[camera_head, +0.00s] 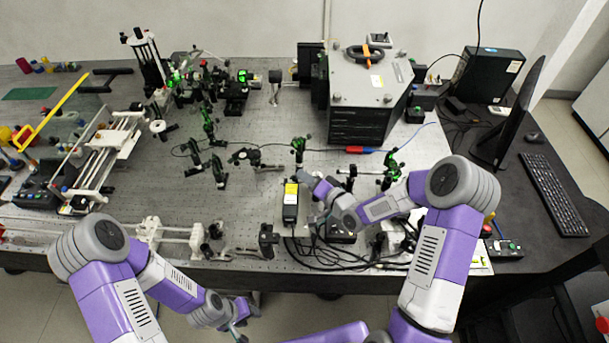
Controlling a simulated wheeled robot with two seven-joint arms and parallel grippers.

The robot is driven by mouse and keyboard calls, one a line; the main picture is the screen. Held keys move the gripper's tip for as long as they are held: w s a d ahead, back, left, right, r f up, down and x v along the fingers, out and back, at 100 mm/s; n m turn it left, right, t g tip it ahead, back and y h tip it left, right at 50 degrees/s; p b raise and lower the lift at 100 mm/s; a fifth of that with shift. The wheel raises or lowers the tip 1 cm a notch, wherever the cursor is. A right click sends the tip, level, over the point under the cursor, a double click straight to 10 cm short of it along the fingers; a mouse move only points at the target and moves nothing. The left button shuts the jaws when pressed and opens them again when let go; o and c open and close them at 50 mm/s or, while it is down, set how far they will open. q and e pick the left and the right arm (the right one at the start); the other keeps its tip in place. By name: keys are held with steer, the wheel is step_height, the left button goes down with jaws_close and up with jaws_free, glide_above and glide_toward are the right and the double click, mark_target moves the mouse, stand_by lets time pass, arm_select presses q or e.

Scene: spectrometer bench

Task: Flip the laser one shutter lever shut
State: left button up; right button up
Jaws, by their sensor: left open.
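A black box with a yellow label (290,212) stands on the optical table in the middle of the view; it looks like a laser head, but I cannot read which one. A shutter lever is too small to make out on it. My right gripper (303,178) is at the box's far right end, close to the yellow label. Whether it touches the box, and how its fingers stand, is too small to tell. My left gripper (240,328) is open, low in the view in front of the table's front edge, away from the box.
A large dark instrument (362,100) stands at the back. A monitor (512,115) and keyboard (555,195) are at the right.

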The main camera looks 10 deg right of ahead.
steer(key=shift+w+a+f, duration=0.1)
steer(key=shift+w+a, duration=0.15)
steer(key=shift+w, duration=0.2)
jaws_close()
